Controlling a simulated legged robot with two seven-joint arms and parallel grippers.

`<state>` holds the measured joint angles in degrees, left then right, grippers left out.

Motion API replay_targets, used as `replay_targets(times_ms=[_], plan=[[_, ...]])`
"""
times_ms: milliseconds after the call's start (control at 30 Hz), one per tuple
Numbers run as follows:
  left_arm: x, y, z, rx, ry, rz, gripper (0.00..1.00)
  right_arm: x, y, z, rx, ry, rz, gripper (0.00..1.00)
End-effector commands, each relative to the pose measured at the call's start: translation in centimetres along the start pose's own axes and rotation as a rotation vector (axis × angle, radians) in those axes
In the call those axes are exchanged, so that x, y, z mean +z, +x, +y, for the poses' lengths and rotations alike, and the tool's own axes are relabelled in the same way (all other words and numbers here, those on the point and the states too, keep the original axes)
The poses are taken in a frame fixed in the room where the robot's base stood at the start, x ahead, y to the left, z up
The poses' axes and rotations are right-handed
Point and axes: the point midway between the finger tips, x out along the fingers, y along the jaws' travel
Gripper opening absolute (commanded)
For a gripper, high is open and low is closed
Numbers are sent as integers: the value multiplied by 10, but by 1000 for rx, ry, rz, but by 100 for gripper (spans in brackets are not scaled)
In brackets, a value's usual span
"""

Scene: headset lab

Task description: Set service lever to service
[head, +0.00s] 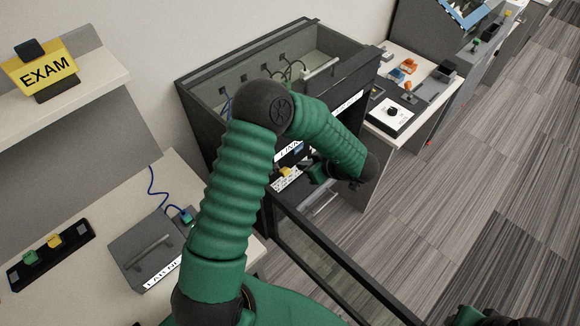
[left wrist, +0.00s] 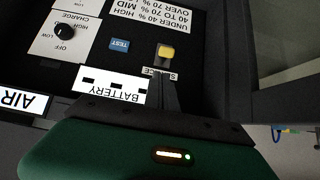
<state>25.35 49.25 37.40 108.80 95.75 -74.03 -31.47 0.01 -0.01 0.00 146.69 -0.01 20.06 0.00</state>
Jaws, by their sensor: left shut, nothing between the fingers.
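The service lever (left wrist: 167,52) has a yellow tip and sits on a dark panel in the left wrist view. The label below it is partly covered by my fingers, so only its ends show. In the head view the yellow tip (head: 286,171) is small, on the front of the dark cabinet. My left gripper (left wrist: 166,78) is shut and empty, its fingertips close to the lever's lower side in the picture. I cannot tell whether they touch it. In the head view the left gripper (head: 312,171) is beside the panel, partly hidden by my arm.
A blue TEST button (left wrist: 120,45), a HIGH/LOW/OFF knob (left wrist: 65,32) and a BATTERY label (left wrist: 111,86) are near the lever. An open dark frame (head: 330,255) extends in front of the cabinet (head: 190,110). A side table (head: 385,140) with a knob stands to the right.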

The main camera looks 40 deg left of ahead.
Motion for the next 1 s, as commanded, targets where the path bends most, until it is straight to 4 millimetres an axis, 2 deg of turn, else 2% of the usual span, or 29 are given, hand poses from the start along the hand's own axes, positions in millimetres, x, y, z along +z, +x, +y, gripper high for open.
replay_targets(times_ms=[267, 367, 700, 833, 1000], plan=[[-1, 5, -1, -1, -1, 0, 0, 0, 0, 0, 0, 0, 0, 34], [0, 19, -1, -2, 0, -1, 0, 0, 3, 0, 0, 0, 0, 34], [0, 84, -1, -2, -1, 0, 0, 2, 11, 0, 0, 0, 0, 34], [-1, 96, -1, 0, -1, 0, 0, 3, 12, 0, 0, 0, 0, 34], [-1, 100, 0, 1, -1, 0, 0, 3, 12, 0, 0, 0, 0, 34]])
